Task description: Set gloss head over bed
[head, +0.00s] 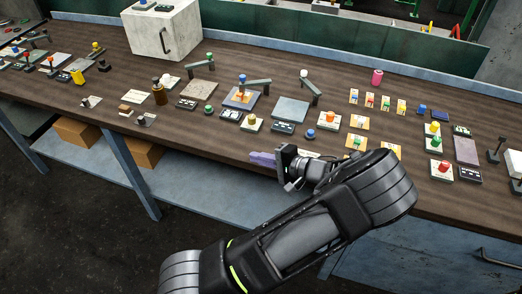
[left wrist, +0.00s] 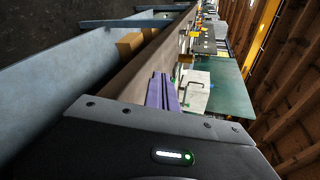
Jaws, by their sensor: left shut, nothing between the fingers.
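My left gripper (head: 262,158), with purple fingers, is at the table's front edge, pointing left. Its purple fingers (left wrist: 161,92) lie together and empty in the left wrist view. Several flat square beds stand on the table with swing arms by them. A grey bed (head: 290,109) is up and right of the gripper, with a grey-knobbed arm (head: 311,88) behind it. A speckled bed (head: 198,88) lies further left. I cannot tell which one is the gloss head or its bed. My right gripper is not seen.
A white box with a handle (head: 163,32) stands at the back left. Small blocks, knobs and dark label plates crowd the table. Coloured cards (head: 386,103) lie at the right. A pink cylinder (head: 377,77) stands behind them. Bare wood (head: 225,140) shows along the front edge.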

